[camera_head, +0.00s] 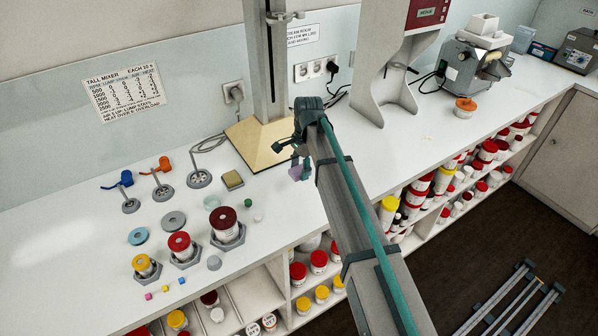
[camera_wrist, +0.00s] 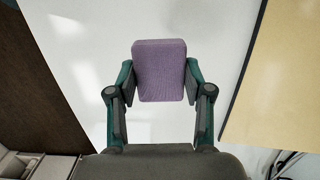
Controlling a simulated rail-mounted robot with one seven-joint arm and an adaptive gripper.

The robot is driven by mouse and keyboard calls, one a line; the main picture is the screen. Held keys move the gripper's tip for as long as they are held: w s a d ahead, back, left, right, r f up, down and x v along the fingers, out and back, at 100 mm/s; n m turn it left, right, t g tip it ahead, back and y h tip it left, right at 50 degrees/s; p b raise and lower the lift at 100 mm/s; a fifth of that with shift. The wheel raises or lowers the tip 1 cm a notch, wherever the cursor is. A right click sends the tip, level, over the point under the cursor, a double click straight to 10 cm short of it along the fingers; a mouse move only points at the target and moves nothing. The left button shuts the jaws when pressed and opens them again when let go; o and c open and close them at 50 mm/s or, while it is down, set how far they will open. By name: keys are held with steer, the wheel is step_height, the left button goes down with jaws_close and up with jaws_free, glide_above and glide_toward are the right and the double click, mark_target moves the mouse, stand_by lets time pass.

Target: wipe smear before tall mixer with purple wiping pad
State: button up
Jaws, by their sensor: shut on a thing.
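My gripper (camera_head: 299,158) is shut on the purple wiping pad (camera_head: 298,172) and holds it over the white counter, in front of the tall column's beige base (camera_head: 258,150). In the wrist view the pad (camera_wrist: 159,70) sits between the two green-edged fingers of my gripper (camera_wrist: 159,82). The beige base (camera_wrist: 283,68) lies to its right there. The tall mixer appears to be the grey column (camera_head: 266,60) on this base. I cannot make out a smear before it; my arm covers part of the counter. I cannot tell whether the pad touches the counter.
Red- and yellow-lidded jars in hexagonal holders (camera_head: 228,236), small discs and a sponge-like block (camera_head: 232,180) stand left. A grey machine with a red panel (camera_head: 385,60) and a mill (camera_head: 470,65) stand right. Shelves of jars (camera_head: 440,190) lie below the counter's front edge.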

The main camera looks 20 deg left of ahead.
steer(key=shift+r+p, duration=0.7)
steer(key=shift+r, duration=0.9)
